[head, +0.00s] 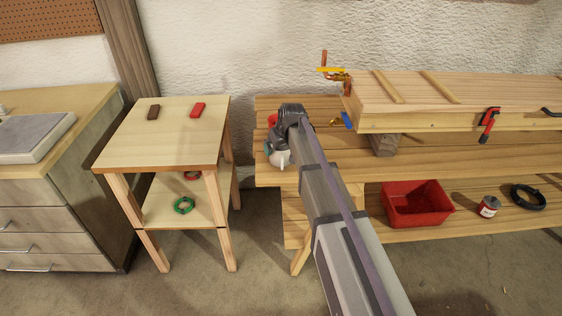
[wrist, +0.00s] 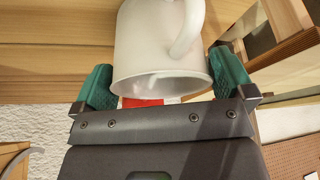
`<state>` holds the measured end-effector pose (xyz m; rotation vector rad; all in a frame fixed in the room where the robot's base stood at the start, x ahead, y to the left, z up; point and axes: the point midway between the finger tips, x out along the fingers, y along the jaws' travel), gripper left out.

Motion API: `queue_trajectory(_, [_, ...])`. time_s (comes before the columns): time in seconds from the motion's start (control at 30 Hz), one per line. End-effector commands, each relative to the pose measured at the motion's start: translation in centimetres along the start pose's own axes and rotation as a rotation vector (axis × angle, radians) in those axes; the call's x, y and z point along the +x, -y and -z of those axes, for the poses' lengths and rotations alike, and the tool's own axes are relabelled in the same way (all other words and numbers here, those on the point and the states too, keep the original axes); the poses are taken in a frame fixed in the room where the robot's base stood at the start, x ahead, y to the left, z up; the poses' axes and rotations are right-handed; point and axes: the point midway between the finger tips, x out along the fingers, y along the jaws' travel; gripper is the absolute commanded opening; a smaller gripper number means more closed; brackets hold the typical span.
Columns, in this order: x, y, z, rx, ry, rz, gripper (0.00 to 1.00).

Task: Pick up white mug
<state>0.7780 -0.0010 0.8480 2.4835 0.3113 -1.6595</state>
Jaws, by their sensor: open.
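The white mug (wrist: 150,45) fills the upper middle of the wrist view, with its handle to the right. It stands between the two green fingers of my gripper (wrist: 164,78), which is open around it. A finger is on each side of the mug; I cannot tell whether either touches it. In the head view a small part of the white mug (head: 282,160) shows at the left end of the wooden bench (head: 460,156), below my gripper (head: 275,152). My arm hides much of this spot.
Right of my arm are a long wooden box (head: 450,90), a red bin (head: 415,203), a can (head: 489,206) and a black coil (head: 528,197). A small wooden table (head: 160,145) stands left, across a gap. A red object (wrist: 142,102) shows behind the mug.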

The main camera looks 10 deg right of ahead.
Motion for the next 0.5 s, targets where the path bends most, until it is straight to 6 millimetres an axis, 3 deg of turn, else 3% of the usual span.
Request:
queue_trajectory(0.07, [-0.22, 0.0, 0.05, 0.0, 0.0, 0.0, 1.0])
queue_trajectory(0.4, [-0.23, -0.02, 0.04, 0.001, 0.0, 0.0, 0.68])
queue_trajectory(0.5, [-0.23, -0.02, 0.04, 0.001, 0.0, 0.0, 0.67])
